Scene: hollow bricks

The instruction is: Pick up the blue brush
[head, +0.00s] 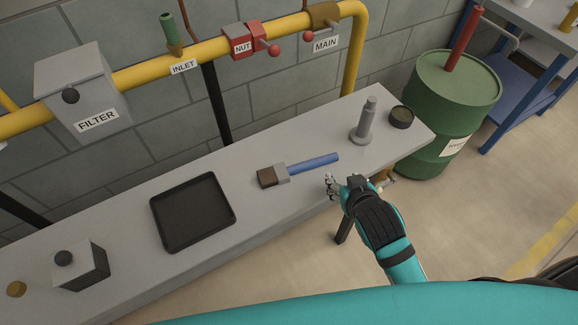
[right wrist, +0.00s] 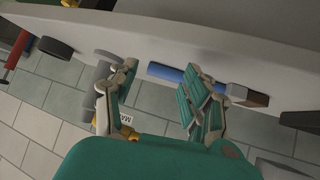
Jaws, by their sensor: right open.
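The blue brush (head: 313,164) lies on the grey bench, its blue handle pointing right and its brown bristle end to the left. In the right wrist view the blue handle (right wrist: 165,72) shows between and beyond my fingers, and a finger hides part of it. My right gripper (head: 356,183) is open and empty at the bench's front edge, just to the right of and nearer than the handle's end. It does not touch the brush as far as I can see. In the right wrist view its two fingers (right wrist: 160,85) are spread apart. My left gripper is not in view.
On the bench (head: 130,212) stand a black tray (head: 228,212), a grey upright cylinder tool (head: 364,124), a dark round tin (head: 401,117) and a small box with a black knob (head: 82,267). A yellow pipe (head: 215,49) runs behind. A green barrel (head: 440,95) stands right.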

